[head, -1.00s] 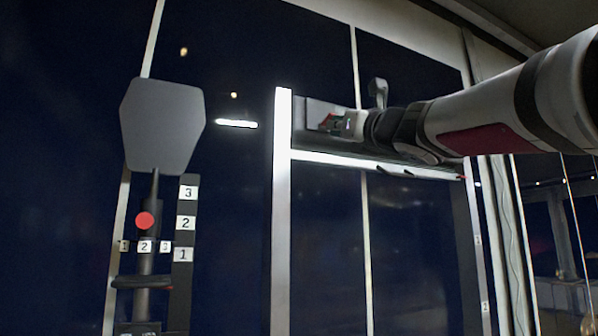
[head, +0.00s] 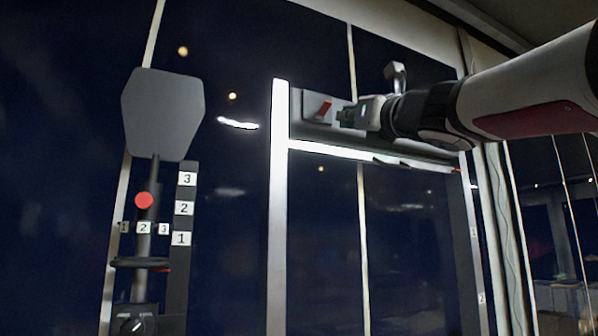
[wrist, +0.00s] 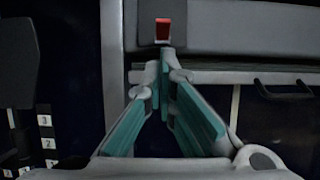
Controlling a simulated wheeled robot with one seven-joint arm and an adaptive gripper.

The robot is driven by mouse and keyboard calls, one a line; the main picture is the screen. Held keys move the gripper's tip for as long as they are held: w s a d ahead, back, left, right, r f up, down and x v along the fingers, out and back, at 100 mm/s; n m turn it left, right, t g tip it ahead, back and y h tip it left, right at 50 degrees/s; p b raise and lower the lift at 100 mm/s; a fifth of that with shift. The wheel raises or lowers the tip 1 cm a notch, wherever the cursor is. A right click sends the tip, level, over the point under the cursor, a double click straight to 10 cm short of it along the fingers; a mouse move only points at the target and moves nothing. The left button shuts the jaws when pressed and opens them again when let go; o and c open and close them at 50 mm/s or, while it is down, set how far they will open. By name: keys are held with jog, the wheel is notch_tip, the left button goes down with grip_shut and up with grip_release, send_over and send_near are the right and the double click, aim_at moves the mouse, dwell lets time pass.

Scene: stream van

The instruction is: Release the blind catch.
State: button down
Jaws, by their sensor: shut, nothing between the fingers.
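The blind catch (head: 323,109) is a small red lever on a grey plate at the left end of the grey blind housing (head: 305,131). It also shows in the wrist view (wrist: 163,30) as a red piece in a dark slot, straight beyond the fingertips. My gripper (head: 342,117) is shut and empty, just right of the catch in the head view, with a visible gap. In the wrist view my gripper (wrist: 166,62) has its teal-padded fingers meeting at the tips, below the catch.
A bright white post (head: 279,200) stands left of the housing. A grey paddle (head: 163,115) on a stem, with a red knob (head: 144,200) and numbered scales, is at the left. A dark handle (wrist: 283,87) sits under the housing in the wrist view.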

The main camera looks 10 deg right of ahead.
jog(key=s+d, duration=0.1)
jog(key=s, duration=0.4)
jog(key=shift+s+d+r, duration=0.35)
jog(key=shift+d, duration=0.05)
jog(key=s+d+f+m+g+h, duration=0.1)
jog(key=d+f+m+g+h, duration=0.3)
jog(key=f+m, duration=0.85)
jog(key=s+d+f+m+g+h, duration=0.2)
jog(key=d+f+m+h, duration=0.35)
jog(key=f+m, duration=0.7)
jog(key=s+a+f+m+g, duration=0.2)
jog(key=s+f+m, duration=0.3)
jog(key=f, duration=0.5)
jog(key=s+a+f+m+g+y, duration=0.1)
jog(key=s+a+f+m+g, duration=0.2)
jog(key=s+f, duration=0.3)
jog(key=s+a+f+m+g+y, duration=0.1)
jog(key=s+a+f+m+g, duration=0.2)
jog(key=f, duration=1.1)
jog(key=s+m+g, duration=0.2)
jog(key=s+m, duration=0.1)
jog(key=shift+s+m, duration=0.3)
